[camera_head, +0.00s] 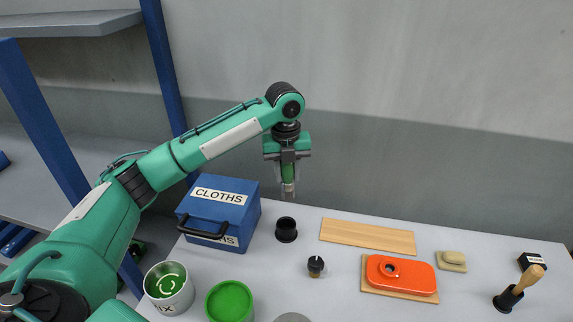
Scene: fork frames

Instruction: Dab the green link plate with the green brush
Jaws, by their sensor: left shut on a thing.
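My left gripper (288,165) is high over the back of the table, pointing down. It is shut on the green brush (288,175), whose green handle hangs between the fingers with a greyish lower end. The brush is in the air above a black cup (286,231), apart from it. I make out no green link plate. An orange plate (408,276) with a raised round hole lies on a wooden board at the right. My right gripper is not in view.
A blue CLOTHS box (220,212) stands left of the black cup. In front are a metal can with green inside (168,288) and a green round tub (229,301). A black knob (316,266), wooden board (367,236) and wooden-handled tool (519,289) stand right.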

